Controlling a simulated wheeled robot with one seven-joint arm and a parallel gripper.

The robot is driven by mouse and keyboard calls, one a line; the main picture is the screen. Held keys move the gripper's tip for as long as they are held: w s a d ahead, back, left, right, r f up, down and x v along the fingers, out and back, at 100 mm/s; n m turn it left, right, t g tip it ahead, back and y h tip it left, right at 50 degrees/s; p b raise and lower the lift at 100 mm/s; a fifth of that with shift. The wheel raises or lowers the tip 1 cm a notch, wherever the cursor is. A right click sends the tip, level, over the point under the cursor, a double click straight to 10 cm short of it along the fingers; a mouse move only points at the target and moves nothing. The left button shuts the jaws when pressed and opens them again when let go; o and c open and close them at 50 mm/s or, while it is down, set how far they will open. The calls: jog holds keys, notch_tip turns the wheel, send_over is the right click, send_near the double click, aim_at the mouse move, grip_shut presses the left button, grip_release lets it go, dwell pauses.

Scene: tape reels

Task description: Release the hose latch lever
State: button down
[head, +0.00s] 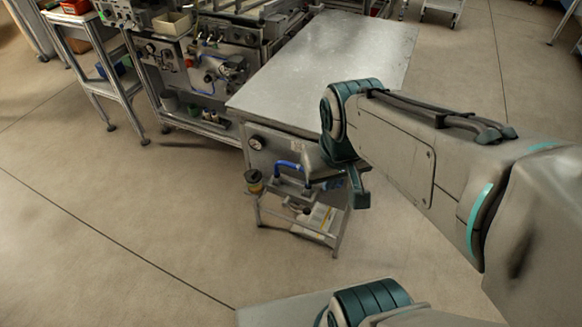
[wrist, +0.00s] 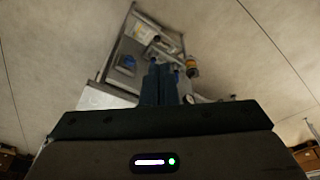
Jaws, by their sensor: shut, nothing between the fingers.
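In the head view a curved blue hose or handle (head: 288,165) shows at the front end of the metal-topped bench (head: 335,60), above a small low rack. I cannot make out a separate latch lever; my arm covers part of this spot. In the wrist view my gripper (wrist: 164,68) is shut and empty, its dark fingers together and pointing toward the rack (wrist: 118,45). The fingers hide what lies directly behind them. A blue piece (wrist: 127,63) is left of the fingers, apart from them in the picture. I cannot tell whether the fingertips touch anything.
An amber and dark jar-like part (wrist: 191,67) is right of the fingers; it also shows in the head view (head: 254,181). A round gauge (head: 256,142) is on the bench front. A machine with tubing (head: 205,65) and a cart (head: 95,70) stand left. Front-left floor is clear.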

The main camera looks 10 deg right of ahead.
aim_at(304, 210)
jog(key=w+a+f+n+g+h+b, duration=0.1)
jog(key=w+a+f+n+h+b, duration=0.2)
jog(key=w+f+n+b, duration=0.6)
jog(key=w+a+f+n+g+h+b, duration=0.1)
jog(key=w+a+f+n+h+b, duration=0.2)
jog(key=w+f+n+b, duration=0.7)
notch_tip(304, 210, down, 10)
jog(key=w+a+n, duration=0.2)
jog(key=n, duration=0.8)
jog(key=shift+r+g+h, duration=0.2)
jog(key=shift+g+h, duration=0.1)
jog(key=shift+g, duration=0.1)
jog(key=shift+a, duration=0.1)
jog(key=b+x, duration=0.5)
jog(key=x, duration=0.9)
jog(key=shift+s, duration=0.1)
